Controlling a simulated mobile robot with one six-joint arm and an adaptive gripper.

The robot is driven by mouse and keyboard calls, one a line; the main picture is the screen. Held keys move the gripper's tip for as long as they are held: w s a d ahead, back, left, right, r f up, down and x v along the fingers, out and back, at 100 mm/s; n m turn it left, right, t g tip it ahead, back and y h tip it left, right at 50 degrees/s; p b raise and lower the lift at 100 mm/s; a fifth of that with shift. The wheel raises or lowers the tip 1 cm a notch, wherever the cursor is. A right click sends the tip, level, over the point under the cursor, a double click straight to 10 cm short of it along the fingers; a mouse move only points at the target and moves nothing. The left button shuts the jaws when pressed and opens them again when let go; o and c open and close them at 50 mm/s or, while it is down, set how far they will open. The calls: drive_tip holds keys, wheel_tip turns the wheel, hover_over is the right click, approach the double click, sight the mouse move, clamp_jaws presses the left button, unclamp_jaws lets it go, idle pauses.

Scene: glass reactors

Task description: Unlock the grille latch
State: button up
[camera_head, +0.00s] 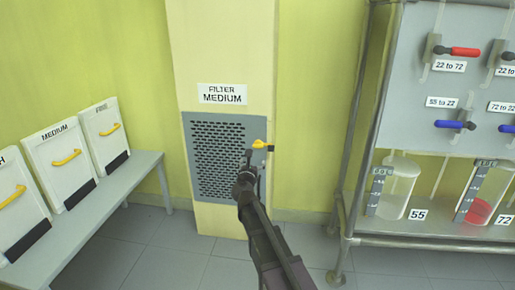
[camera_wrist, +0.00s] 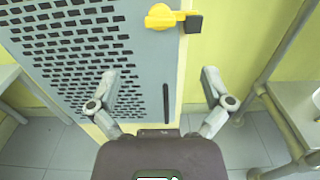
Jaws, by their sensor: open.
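The grey perforated grille (camera_head: 215,155) is set in the cream column under a "FILTER MEDIUM" sign (camera_head: 222,94). Its yellow latch (camera_head: 260,145) with a black end sits at the upper right edge of the grille. In the wrist view the latch (camera_wrist: 165,17) lies roughly level, its black end (camera_wrist: 194,24) to the right past the grille's edge. My gripper (camera_wrist: 158,82) is open and empty, its fingers spread below the latch and apart from it. In the head view my gripper (camera_head: 246,163) is in front of the grille's right side, partly hiding it. A dark vertical slot or handle (camera_wrist: 166,103) shows on the grille below the latch.
White filter panels with yellow handles (camera_head: 66,157) lean on a grey bench (camera_head: 95,212) at left. A metal-framed rack (camera_head: 352,140) with valves (camera_head: 464,51) and glass vessels (camera_head: 398,187) stands at right. Floor shows between the column and the rack.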

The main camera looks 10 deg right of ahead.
sight(258, 146)
drive_tip(key=x, duration=1.2)
drive_tip(key=shift+w, duration=0.25)
drive_tip(key=c, duration=1.1)
